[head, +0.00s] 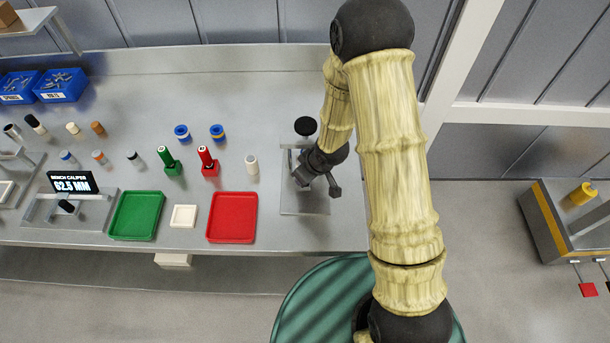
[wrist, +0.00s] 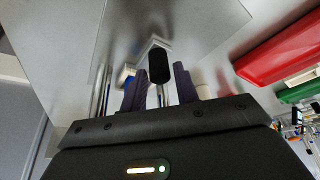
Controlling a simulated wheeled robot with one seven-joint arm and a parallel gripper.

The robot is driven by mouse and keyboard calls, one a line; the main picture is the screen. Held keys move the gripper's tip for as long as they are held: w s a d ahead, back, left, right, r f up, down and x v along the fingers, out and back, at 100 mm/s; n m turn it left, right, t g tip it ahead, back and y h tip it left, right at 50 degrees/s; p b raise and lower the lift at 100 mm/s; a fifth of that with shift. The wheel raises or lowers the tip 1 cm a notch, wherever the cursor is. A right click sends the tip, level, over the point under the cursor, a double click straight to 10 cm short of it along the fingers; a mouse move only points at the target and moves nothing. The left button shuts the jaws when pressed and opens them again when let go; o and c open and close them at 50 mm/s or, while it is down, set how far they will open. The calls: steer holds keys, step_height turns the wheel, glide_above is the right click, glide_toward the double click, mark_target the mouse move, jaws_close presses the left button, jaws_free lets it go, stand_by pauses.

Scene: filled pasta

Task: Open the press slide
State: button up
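The press (head: 305,208) stands at the right end of the grey bench, left of my arm in the head view. It has a pale metal base plate and a round black knob (head: 306,126) at its back. My gripper (head: 318,184) is over the press with its fingers spread apart. In the wrist view a black cylindrical handle (wrist: 159,66) on a thin metal stem shows between the two fingertips, with gaps on both sides. I cannot tell how far it lies in front of the fingers. My wrist and gripper hide part of the press and its slide.
A red tray (head: 231,217), a white block (head: 183,216) and a green tray (head: 136,215) lie left of the press. A pale cylinder (head: 252,165) stands close by. Red and green stamp-like tools and blue rings stand behind.

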steer(key=shift+w+a+f, duration=0.15)
steer(key=shift+w+f, duration=0.1)
steer(key=shift+f, duration=0.35)
steer(key=shift+s, duration=0.1)
steer(key=c, duration=0.6)
steer(key=shift+s, duration=0.1)
jaws_close()
